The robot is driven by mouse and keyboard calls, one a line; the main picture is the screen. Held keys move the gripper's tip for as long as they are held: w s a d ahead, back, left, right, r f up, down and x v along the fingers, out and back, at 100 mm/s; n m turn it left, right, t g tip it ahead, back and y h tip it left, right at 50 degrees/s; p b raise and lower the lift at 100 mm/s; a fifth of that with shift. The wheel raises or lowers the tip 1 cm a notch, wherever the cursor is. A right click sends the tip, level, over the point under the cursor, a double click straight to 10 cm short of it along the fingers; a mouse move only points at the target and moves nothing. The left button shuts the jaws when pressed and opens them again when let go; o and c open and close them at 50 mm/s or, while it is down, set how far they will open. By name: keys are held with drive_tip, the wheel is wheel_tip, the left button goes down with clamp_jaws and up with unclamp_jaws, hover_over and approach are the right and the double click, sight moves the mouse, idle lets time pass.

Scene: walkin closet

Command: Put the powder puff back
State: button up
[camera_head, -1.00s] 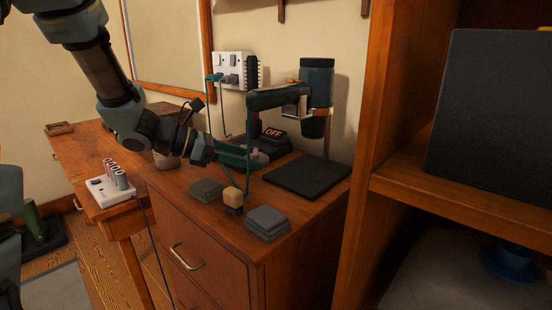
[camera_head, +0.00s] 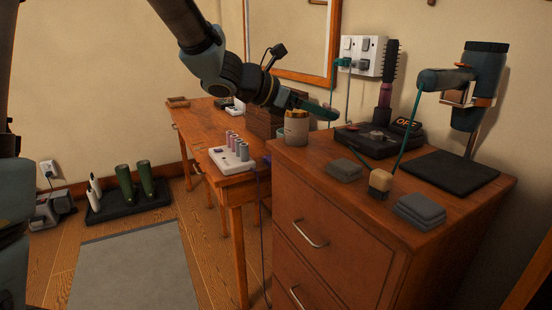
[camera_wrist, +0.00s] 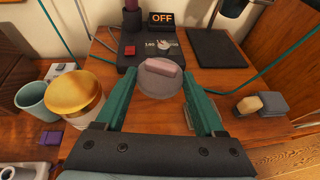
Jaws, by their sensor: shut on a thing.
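The powder puff (camera_wrist: 160,80) is a round greyish disc with a pink band across it. In the wrist view it sits between the tips of my gripper (camera_wrist: 162,88), whose green fingers are shut on it. In the head view my gripper (camera_head: 328,110) is above the dresser top, just right of and above a jar; the puff cannot be made out there. The jar (camera_head: 296,130) is pale with a golden top. It also shows in the wrist view (camera_wrist: 88,112), left of my gripper and apart from it.
A teal cup (camera_wrist: 36,101) stands beside the jar. Ahead is a black device (camera_wrist: 185,56) with dials and an OFF display (camera_head: 407,124). Thin green cords hang nearby.

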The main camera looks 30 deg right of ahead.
hover_over(312, 159)
wheel_tip(312, 159, down, 5)
drive_tip(key=shift+w+f, duration=0.15)
drive_tip(key=shift+f, duration=0.05)
drive_tip(key=shift+d+f, duration=0.1)
drive_tip(key=shift+f, duration=2.05)
drive_tip(key=shift+b, duration=0.3)
drive_tip(key=shift+f, duration=0.15)
drive_tip(key=o, duration=1.4)
drive_tip(key=shift+r, duration=0.3)
drive_tip(key=v, duration=1.2)
drive_tip(key=shift+f, duration=0.15)
